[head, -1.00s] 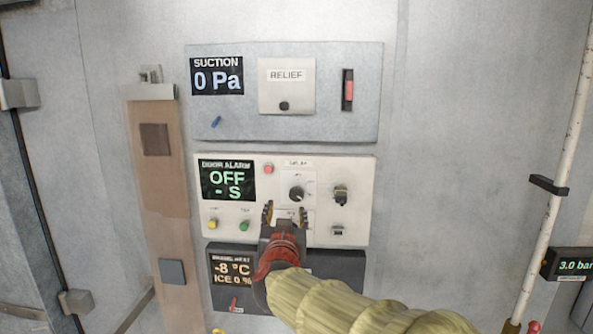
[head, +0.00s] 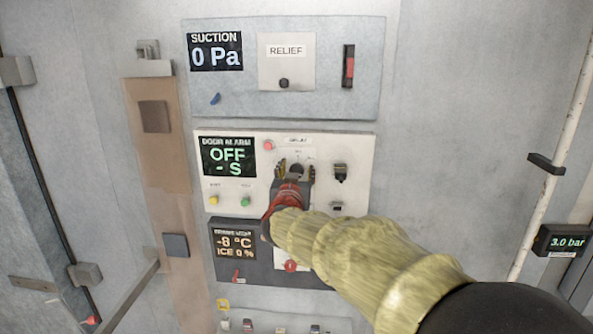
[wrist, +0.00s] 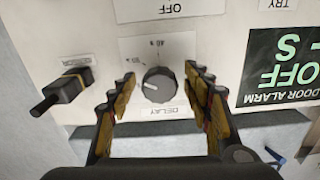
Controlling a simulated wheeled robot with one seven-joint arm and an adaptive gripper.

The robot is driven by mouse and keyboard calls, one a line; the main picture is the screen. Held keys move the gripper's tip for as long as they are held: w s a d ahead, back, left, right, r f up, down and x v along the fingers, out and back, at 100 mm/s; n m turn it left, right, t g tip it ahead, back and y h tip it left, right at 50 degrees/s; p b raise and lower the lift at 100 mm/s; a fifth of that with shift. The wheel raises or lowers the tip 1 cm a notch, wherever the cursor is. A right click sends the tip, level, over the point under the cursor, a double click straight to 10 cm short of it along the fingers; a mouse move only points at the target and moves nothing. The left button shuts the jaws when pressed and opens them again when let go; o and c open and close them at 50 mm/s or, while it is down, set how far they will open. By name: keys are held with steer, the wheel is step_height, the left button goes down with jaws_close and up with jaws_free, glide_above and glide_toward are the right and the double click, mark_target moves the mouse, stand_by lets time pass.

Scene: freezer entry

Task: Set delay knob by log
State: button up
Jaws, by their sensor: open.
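The delay knob (wrist: 158,85) is a round dark knob on the white door alarm panel (head: 222,197), with a DELAY label under it in the wrist view, which shows the panel upside down. My gripper (head: 294,170) is open, with its two fingers (wrist: 155,90) on either side of the knob in the picture; I cannot tell whether they touch it. In the head view the knob (head: 297,170) shows partly between the fingertips. The door alarm display (head: 228,156) reads OFF and - S. No log sheet can be made out.
A black switch (wrist: 66,90) sticks out beside the knob. A red button (head: 268,145), a yellow button (head: 213,200) and a green button (head: 245,201) are on the same panel. The suction panel (head: 300,100) is above, the heater panel (head: 227,265) below.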

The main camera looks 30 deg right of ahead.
steer(key=shift+c, duration=0.3)
steer(key=c, duration=1.1)
